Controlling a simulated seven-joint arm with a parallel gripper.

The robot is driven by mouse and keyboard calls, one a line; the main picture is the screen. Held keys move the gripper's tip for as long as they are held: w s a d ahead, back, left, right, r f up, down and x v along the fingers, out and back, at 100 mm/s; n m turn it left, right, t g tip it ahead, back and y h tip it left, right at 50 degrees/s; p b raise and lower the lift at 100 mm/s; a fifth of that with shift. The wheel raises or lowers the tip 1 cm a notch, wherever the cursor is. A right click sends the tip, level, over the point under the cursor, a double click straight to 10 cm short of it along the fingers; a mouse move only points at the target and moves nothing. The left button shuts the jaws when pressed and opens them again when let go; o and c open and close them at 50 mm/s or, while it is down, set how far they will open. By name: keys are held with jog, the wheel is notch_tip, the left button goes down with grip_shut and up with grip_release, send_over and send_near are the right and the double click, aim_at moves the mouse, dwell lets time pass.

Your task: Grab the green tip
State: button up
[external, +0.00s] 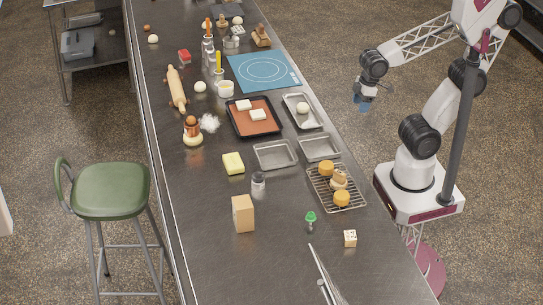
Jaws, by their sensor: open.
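A small piping tip with a green top (311,216) and a grey lower part stands on the steel counter (270,270), toward its near right side. The cooling rack is just above it and a small cube is to its lower right. My gripper (361,106) hangs off the counter's right edge, high up and well above the green tip in the picture. The gripper is small here; it is open and I see nothing in it.
A wire rack (352,203) with baked pieces, a lettered cube (350,238), a whisk (322,270), a tan box (243,213) and a shaker (258,185) surround the tip. Metal trays (275,154) lie farther back. Bare counter lies left of the tip.

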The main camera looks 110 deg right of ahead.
jog(key=shift+a, duration=0.1)
jog(key=m+t+y, duration=0.3)
jog(key=m+y, duration=0.9)
jog(key=m, duration=1)
send_near(311, 214)
jog(key=shift+s+a+f, duration=0.2)
jog(key=shift+a+f, duration=0.25)
jog(key=shift+a, duration=0.2)
jog(key=shift+w+a+f+m+t, duration=0.2)
jog(key=shift+w+f+m+t, duration=0.25)
jog(key=shift+m, duration=0.35)
jog(key=shift+x, duration=1.25)
jog(key=shift+a, duration=0.1)
jog(key=shift+x, duration=2.55)
